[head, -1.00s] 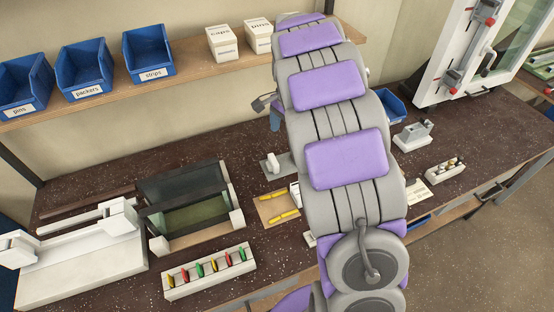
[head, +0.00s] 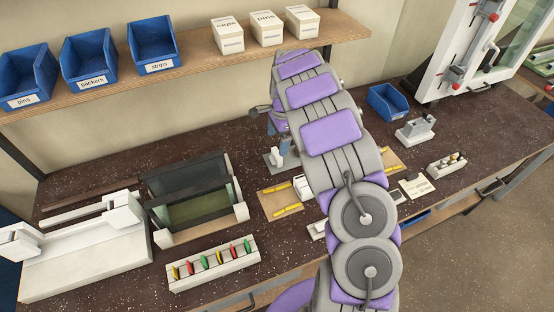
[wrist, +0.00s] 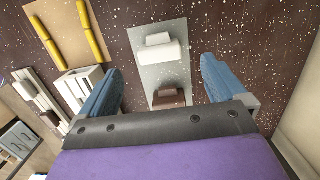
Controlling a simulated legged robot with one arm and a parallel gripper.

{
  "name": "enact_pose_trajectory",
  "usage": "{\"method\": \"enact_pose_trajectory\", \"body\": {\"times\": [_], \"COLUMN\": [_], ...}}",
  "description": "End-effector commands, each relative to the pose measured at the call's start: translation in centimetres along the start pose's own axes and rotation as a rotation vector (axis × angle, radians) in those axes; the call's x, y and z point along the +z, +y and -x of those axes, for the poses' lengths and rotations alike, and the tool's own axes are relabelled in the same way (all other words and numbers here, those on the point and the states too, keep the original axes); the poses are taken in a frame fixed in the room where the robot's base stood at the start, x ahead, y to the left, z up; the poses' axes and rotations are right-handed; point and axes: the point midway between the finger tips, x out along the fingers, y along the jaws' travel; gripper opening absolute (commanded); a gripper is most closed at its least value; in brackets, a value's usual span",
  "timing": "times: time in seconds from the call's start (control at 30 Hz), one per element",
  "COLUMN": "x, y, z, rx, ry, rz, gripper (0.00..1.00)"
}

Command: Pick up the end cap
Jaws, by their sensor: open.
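A light grey plate (wrist: 148,52) lies on the dark speckled bench in the wrist view. A white block (wrist: 159,50) and a smaller dark brown block (wrist: 168,97) stand on it. I cannot tell for sure which of these is the end cap. My gripper (wrist: 160,72) is open and empty, with its blue fingers on either side of the plate. The brown block is nearer to my palm, between the fingers, and the white block is farther out.
A brown board with yellow strips (head: 288,210) lies close in front of the plate. A white rack with coloured clips (head: 213,264) and a dark glazed frame (head: 165,235) stand left. Blue bins and white boxes (head: 228,36) line the shelf behind. A blue bin (head: 388,103) stands right.

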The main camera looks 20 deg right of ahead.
Motion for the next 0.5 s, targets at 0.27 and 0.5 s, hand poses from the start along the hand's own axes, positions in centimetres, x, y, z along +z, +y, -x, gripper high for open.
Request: {"method": "enact_pose_trajectory", "body": {"times": [0.27,0.5], "x": [-0.8,-0.7], "y": [0.0,0.1], "z": [-3.2,-4.7], "rx": [0.001,0.0], "ry": [-0.008,-0.008], "rz": [0.0,-0.001], "gripper": [0.98,0.98]}}
